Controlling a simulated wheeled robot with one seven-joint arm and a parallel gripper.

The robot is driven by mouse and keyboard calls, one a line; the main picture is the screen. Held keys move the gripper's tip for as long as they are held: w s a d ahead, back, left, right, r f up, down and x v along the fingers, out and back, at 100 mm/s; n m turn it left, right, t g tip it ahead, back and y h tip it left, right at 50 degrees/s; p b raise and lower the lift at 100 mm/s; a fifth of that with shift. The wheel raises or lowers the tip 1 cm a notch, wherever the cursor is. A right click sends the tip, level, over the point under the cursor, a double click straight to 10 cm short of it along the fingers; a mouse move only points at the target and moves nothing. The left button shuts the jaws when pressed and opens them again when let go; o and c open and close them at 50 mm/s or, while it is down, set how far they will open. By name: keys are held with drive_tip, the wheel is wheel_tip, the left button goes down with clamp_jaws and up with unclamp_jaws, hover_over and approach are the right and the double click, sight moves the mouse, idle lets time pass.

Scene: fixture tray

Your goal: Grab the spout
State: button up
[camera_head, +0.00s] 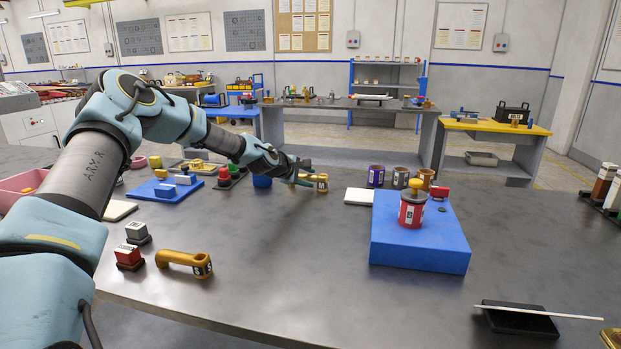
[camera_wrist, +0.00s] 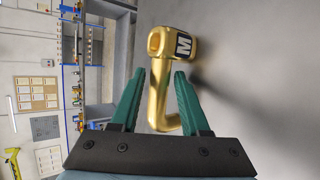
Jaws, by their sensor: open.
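A gold spout with a white M label (camera_head: 320,182) lies on the grey table near its middle. In the wrist view the spout (camera_wrist: 158,95) runs between the two green fingers of my gripper (camera_wrist: 160,73), its labelled end beyond the fingertips. The fingers are open, with a gap to the spout on the left. In the head view my gripper (camera_head: 303,178) is right at the spout's left end and partly hides it. A second, larger gold spout with an S label (camera_head: 184,263) lies near the table's front edge at the left.
A blue block (camera_head: 420,245) bearing a red labelled canister (camera_head: 411,212) stands to the right. Several labelled cups stand behind it, beside a white plate (camera_head: 359,196). A blue cup (camera_head: 262,181) is just left of my gripper. The front middle of the table is clear.

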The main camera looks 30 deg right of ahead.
drive_tip(key=shift+d+f, duration=0.1)
clamp_jaws()
idle(0.3)
idle(1.1)
